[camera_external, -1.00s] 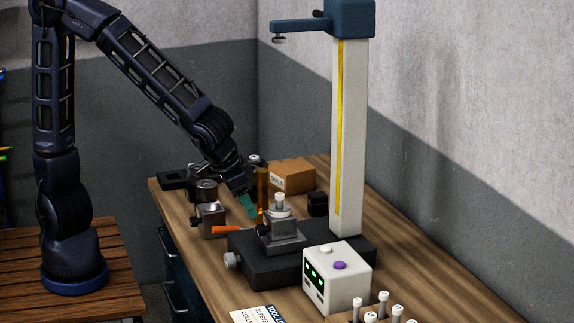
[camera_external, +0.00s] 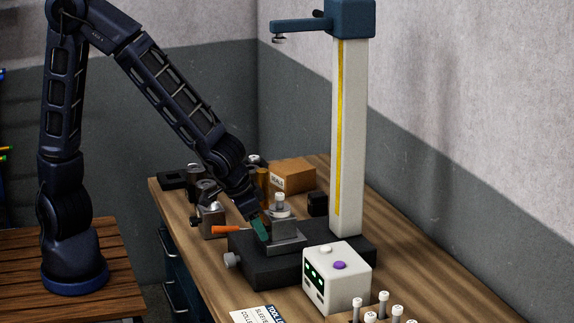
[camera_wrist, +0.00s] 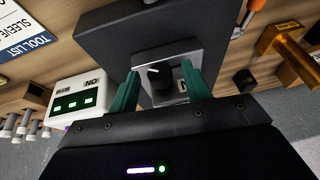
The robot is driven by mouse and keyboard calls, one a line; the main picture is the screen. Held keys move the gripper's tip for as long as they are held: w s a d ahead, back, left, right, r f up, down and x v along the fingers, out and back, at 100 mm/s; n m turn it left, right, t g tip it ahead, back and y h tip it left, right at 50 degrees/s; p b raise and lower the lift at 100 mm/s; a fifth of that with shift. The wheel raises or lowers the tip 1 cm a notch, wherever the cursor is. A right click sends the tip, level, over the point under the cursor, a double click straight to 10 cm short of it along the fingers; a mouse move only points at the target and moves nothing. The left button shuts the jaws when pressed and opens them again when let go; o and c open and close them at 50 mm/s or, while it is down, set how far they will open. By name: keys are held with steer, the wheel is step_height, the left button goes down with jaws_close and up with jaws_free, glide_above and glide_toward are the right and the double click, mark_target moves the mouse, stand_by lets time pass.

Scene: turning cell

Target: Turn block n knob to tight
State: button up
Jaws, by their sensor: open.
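Block n (camera_external: 287,235) is a grey metal block on the black base of the height gauge. In the wrist view the block (camera_wrist: 180,55) shows its pale face with part of a dark letter label. Its black knob (camera_wrist: 159,74) has a short pointer-like ridge. My gripper (camera_wrist: 160,78) is open, with one green finger on each side of the knob and gaps between. In the external view my gripper (camera_external: 262,230) is at the block's near-left face and hides the knob there.
A white box with green displays (camera_external: 337,278) stands in front of the gauge column (camera_external: 347,140). An orange-handled tool (camera_external: 226,229) and another small block (camera_external: 211,222) are left of the base. A cardboard box (camera_external: 293,175) is behind.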

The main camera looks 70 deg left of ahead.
steer(key=c, duration=1)
steer(key=shift+d, duration=0.1)
steer(key=shift+d+f+m+y, duration=0.1)
steer(key=shift+d+m+y, duration=0.1)
steer(key=shift+y, duration=0.7)
steer(key=shift+d+m+y, duration=0.1)
steer(key=shift+m+y, duration=0.1)
steer(key=shift+y, duration=0.7)
steer(key=shift+d+f+m+y, duration=0.1)
steer(key=shift+m+y, duration=0.1)
steer(key=shift+y, duration=0.7)
steer(key=o, duration=1)
